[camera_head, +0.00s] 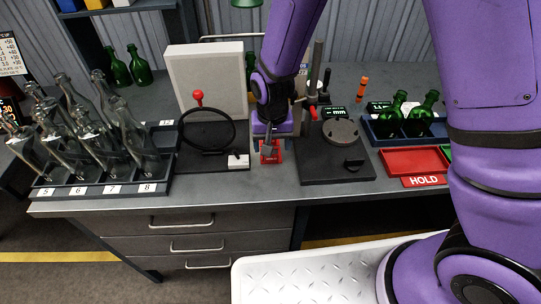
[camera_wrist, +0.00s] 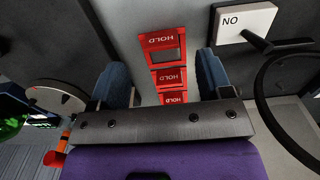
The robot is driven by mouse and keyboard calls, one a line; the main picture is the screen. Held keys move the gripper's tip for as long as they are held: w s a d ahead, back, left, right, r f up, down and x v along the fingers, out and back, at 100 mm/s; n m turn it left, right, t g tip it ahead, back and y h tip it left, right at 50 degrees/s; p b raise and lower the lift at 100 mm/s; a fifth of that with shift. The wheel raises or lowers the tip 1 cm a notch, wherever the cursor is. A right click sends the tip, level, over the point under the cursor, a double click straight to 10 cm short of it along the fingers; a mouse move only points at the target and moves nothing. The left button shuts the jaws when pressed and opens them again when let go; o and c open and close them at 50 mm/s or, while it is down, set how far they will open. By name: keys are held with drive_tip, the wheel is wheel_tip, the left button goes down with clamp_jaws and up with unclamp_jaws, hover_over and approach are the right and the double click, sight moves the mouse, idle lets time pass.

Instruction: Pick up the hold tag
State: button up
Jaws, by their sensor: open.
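My gripper (camera_wrist: 161,68) is open, with one blue-padded finger on each side of the row and nothing visibly held. In the head view, my gripper (camera_head: 268,143) points down at the bench between two black fixtures, and red of a hold tag (camera_head: 271,157) shows at its tip.
A black fixture with a ring (camera_head: 208,140) and a white NO label (camera_wrist: 247,20) stands left of my gripper. A gauge fixture (camera_head: 337,150) stands right. A red tray (camera_head: 415,162) has a HOLD label. Clear bottles (camera_head: 100,140) fill a rack at left.

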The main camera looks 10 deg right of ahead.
drive_tip(key=shift+a+f, duration=0.1)
drive_tip(key=shift+f, duration=2.75)
drive_tip(key=c, duration=0.6)
